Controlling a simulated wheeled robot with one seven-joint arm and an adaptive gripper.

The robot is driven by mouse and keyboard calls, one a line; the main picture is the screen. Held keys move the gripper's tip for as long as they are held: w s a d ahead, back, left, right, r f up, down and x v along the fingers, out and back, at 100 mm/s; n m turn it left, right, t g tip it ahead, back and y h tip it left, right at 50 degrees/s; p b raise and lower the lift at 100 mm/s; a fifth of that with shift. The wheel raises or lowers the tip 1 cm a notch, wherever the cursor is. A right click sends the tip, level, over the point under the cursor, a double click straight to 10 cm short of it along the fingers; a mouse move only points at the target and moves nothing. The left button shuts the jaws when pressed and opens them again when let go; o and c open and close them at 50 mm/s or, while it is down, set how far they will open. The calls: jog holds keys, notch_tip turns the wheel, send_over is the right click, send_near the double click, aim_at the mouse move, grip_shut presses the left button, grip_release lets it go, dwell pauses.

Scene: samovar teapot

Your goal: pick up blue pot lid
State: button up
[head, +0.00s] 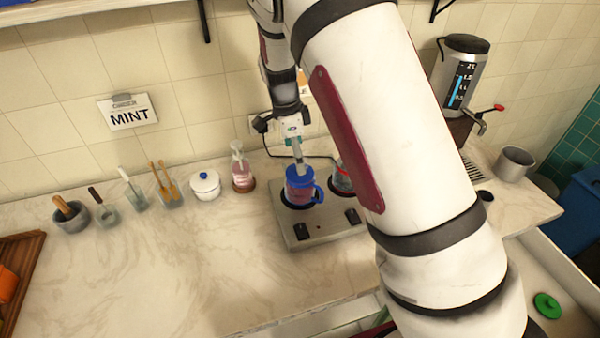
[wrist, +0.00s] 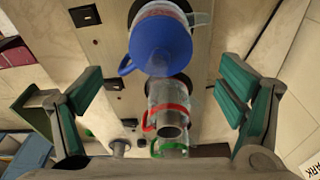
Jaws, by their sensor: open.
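The blue lid (head: 300,172) sits on a clear pot with a blue handle (head: 318,193), on the left burner of the hot plate. In the wrist view the blue lid (wrist: 160,45) is a round disc at the top centre, between and beyond my fingers. My gripper (head: 297,150) is right above the lid in the head view; a gap to the lid is hard to judge. In the wrist view my gripper (wrist: 160,82) is open, its green-padded fingers wide apart with nothing held between them.
A white jar (head: 205,185) and a pump bottle (head: 241,170) stand to the left. A metal dispenser (head: 459,80) is at the right.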

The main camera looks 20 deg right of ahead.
jog(key=f, duration=0.3)
jog(key=f+p, duration=0.1)
jog(key=shift+d+f, duration=0.3)
jog(key=shift+f, duration=0.1)
jog(key=shift+c, duration=0.3)
jog(key=c, duration=1)
